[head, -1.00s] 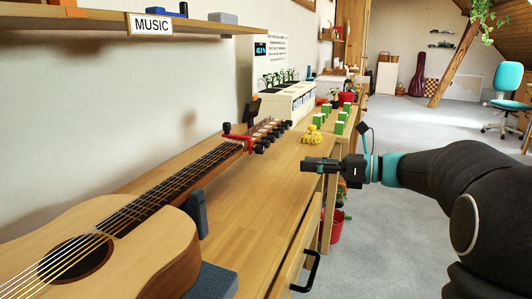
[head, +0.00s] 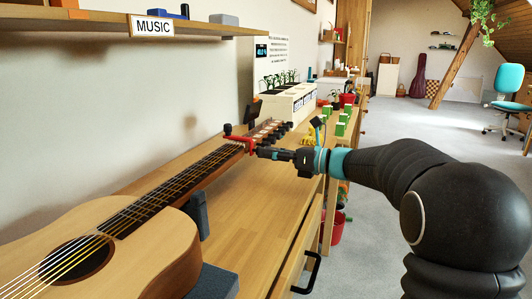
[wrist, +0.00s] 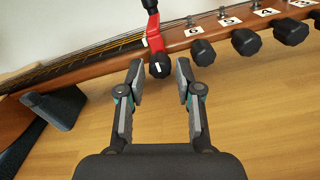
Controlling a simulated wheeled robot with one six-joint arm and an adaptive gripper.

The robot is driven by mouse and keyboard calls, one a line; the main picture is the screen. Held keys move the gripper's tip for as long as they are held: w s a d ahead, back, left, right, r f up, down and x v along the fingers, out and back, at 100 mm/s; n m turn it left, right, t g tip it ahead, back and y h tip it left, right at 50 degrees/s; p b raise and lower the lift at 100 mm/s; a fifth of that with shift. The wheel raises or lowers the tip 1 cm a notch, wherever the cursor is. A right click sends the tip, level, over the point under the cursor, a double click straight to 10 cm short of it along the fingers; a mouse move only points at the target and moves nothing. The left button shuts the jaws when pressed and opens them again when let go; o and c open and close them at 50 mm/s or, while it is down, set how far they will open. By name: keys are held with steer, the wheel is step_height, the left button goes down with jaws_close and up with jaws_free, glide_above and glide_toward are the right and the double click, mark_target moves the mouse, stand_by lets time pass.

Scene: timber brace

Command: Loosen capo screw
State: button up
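The red capo (head: 240,139) is clamped across the guitar neck near the headstock. In the wrist view the capo (wrist: 155,42) has a black screw knob (wrist: 160,66) with a white mark at its lower end. The guitar (head: 140,240) lies face up on the bench. My gripper (wrist: 160,72) is open, its two fingers spread on either side of the knob's line, with the knob at or just beyond the fingertips. I cannot tell whether they touch it. In the head view my gripper (head: 262,152) reaches the capo from the right and hides the knob.
Black tuning knobs (wrist: 245,41) with numbered labels line the headstock right of the capo. A dark neck support (wrist: 58,106) stands at the left. White planters (head: 290,103) and green blocks (head: 342,122) sit farther back on the bench. The bench top (head: 245,215) in front is clear.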

steer(key=shift+w+a, duration=0.2)
steer(key=shift+a, duration=0.45)
jaws_close()
steer(key=shift+f+n+b, duration=0.1)
steer(key=shift+n+b, duration=0.25)
steer(key=shift+n, duration=0.05)
steer(key=n+b, duration=1)
steer(key=n, duration=1.3)
steer(key=shift+b, duration=0.3)
